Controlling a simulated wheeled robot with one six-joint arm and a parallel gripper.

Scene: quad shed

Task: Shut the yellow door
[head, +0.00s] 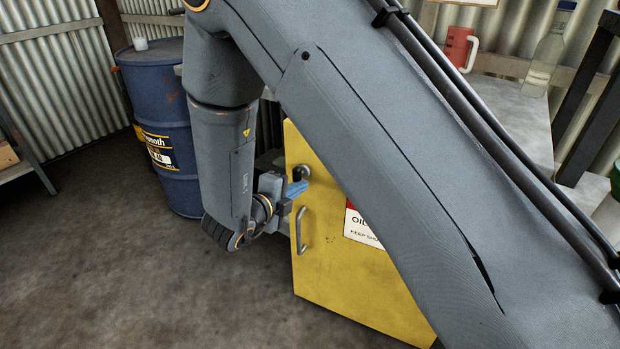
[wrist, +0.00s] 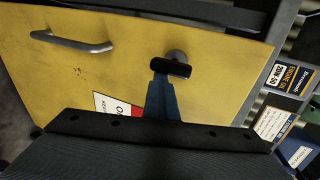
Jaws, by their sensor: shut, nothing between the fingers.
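The yellow door (head: 325,265) stands ajar, tilted in the head view, partly hidden behind my arm. It has a grey bar handle (head: 301,231), also in the wrist view (wrist: 72,42), and a dark round-based knob (head: 302,172). The knob also shows in the wrist view (wrist: 172,67). A white and red sign (head: 362,228) is partly covered. My gripper (head: 297,189) has its blue fingers together and empty, close to the door face beside the knob. In the wrist view the fingertips (wrist: 160,82) reach the knob's dark end; I cannot tell whether they touch.
Past the door's edge in the wrist view are labelled containers (wrist: 290,78). A blue drum (head: 165,120) stands at left. The floor (head: 140,270) at front left is clear.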

